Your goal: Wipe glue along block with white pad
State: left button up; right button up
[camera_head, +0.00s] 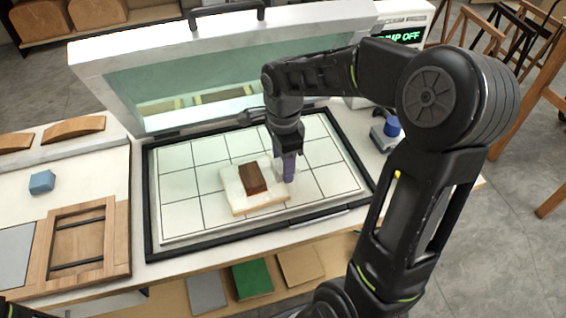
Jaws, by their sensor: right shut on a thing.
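A brown block (252,179) lies on a pale cream board (240,207) on the white gridded bed, near its middle. My right gripper (288,160) reaches down just right of the block, over the right edge of the board. It is shut on a small tool with a purple-grey body (289,171) and what looks like the white pad at its lower end. The pad is small, and I cannot tell whether it touches the block or the board. No glue can be made out. My left gripper is out of view.
The bed has a black frame (149,215). Behind it stands a raised lid with a clear window (190,85). A blue block (42,182) and a wooden frame (117,235) are at left. The bed's front left is clear.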

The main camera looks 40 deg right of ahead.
notch_tip(320, 180, up, 7)
jog(key=p, duration=0.4)
jog(key=shift+f, duration=0.15)
dwell(0.4)
